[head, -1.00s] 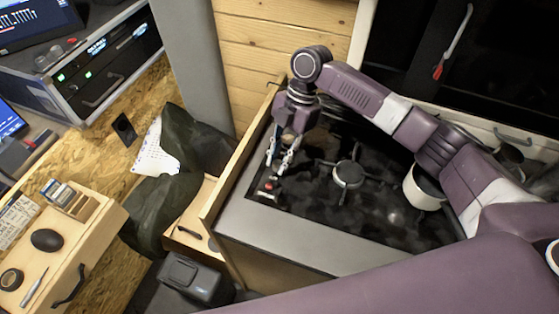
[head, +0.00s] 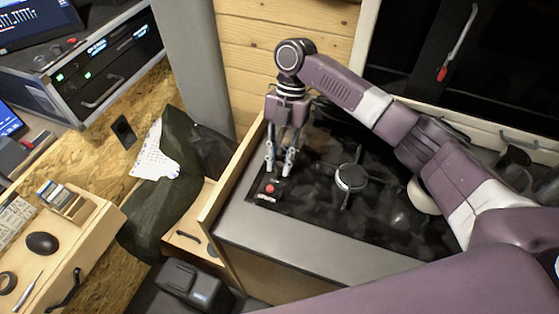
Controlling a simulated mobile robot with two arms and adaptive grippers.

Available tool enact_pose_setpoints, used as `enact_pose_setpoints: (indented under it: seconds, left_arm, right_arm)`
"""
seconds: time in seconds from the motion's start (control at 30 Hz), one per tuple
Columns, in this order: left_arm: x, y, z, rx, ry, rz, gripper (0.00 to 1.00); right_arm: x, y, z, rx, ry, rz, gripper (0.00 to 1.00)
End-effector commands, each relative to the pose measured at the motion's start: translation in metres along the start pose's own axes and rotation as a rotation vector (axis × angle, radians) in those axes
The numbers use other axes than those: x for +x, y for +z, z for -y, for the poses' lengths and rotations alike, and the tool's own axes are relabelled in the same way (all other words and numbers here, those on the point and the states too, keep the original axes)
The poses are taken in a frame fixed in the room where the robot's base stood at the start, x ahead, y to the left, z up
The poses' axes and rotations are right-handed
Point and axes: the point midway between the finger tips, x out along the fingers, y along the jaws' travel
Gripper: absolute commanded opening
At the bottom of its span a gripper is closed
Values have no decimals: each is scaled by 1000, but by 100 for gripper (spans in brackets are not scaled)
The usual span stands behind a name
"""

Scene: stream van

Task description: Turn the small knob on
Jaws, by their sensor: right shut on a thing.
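My right gripper (head: 279,173) points down at the front left corner of the black hob (head: 310,208). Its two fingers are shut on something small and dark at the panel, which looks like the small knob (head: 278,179). The fingers hide most of it, so its angle cannot be read. A red round piece (head: 269,188) shows just in front of the fingertips, with a small pale label below it. My left gripper is not in view.
A burner (head: 350,178) with its pan support stands right of the gripper. A pale pot (head: 422,197) is partly hidden behind my right arm. A wooden edge (head: 232,178) bounds the hob's left side, and a grey counter strip (head: 290,245) runs along its front.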

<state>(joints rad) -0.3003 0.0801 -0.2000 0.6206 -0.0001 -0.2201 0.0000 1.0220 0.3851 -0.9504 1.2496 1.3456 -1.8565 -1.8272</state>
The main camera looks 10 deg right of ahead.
Motion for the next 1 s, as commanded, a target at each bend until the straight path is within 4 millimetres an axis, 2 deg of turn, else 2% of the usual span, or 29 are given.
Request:
enact_pose_setpoints:
  seconds: [0.2, 0.23, 0.37, 0.63, 0.73, 0.87, 1.0]
  left_arm:
    - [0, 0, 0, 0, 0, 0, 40]
    - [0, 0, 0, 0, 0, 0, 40]
    - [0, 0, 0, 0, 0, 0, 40]
    - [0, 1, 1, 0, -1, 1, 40]
    - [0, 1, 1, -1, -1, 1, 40]
    - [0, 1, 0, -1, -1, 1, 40]
    - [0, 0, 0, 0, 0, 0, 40]
  right_arm:
    - [-2, 0, -1, -1, 3, 2, 0]
    - [-2, 0, -1, -1, 3, 2, 24]
    - [-1, 0, -1, 0, 3, 2, 38]
    - [-1, 0, 0, 1, 1, 1, 38]
    - [-7, 0, -1, 1, 2, 2, 38]
    - [-26, 0, -1, 1, 3, 3, 38]
    - [-58, 0, -1, 0, 5, 3, 38]
